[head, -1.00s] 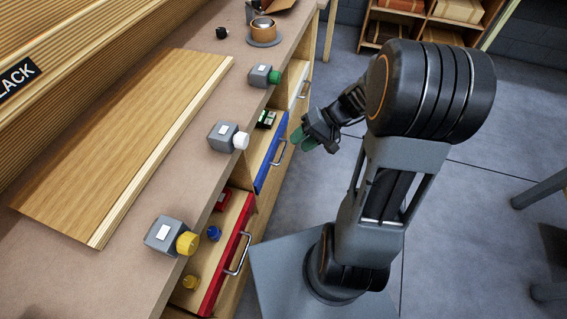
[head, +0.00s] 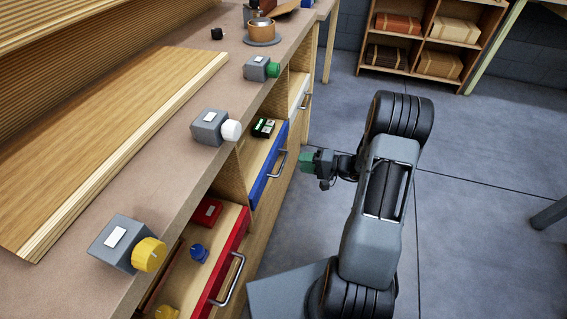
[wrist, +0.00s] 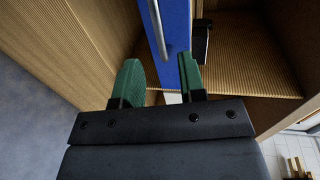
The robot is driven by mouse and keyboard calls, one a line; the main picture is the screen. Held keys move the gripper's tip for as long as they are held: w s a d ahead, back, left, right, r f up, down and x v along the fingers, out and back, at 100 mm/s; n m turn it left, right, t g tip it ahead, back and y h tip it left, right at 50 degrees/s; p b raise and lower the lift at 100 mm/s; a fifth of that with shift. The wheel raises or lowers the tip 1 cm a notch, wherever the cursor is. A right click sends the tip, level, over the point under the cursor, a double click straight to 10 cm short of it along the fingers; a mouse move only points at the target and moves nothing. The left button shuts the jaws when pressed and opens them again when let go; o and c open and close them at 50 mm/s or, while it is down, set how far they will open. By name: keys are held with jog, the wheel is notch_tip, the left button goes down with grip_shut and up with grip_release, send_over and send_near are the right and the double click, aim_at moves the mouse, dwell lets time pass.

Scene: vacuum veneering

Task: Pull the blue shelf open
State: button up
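The blue shelf (head: 268,172) is a drawer with a blue front and a metal bar handle (head: 279,165). It stands partly open, and a dark green-and-black item (head: 263,127) shows inside it. My gripper (head: 308,161) is just right of the handle in the head view, with a small gap between them. In the wrist view my gripper (wrist: 160,84) has its two green fingers apart with nothing between the tips. The blue front (wrist: 180,40) and handle (wrist: 155,22) lie ahead of the fingers, the handle lined up with the gap between them.
A red drawer (head: 228,262) stands open nearer, holding small red and blue items. A white-fronted drawer (head: 298,92) is beyond the blue one. Grey boxes with yellow (head: 149,254), white (head: 231,130) and green (head: 272,69) knobs line the bench edge.

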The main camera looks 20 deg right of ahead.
aim_at(284, 160)
jog(key=b+x, duration=0.1)
jog(key=x, duration=0.7)
jog(key=shift+s, duration=0.1)
grip_shut()
dwell(0.4)
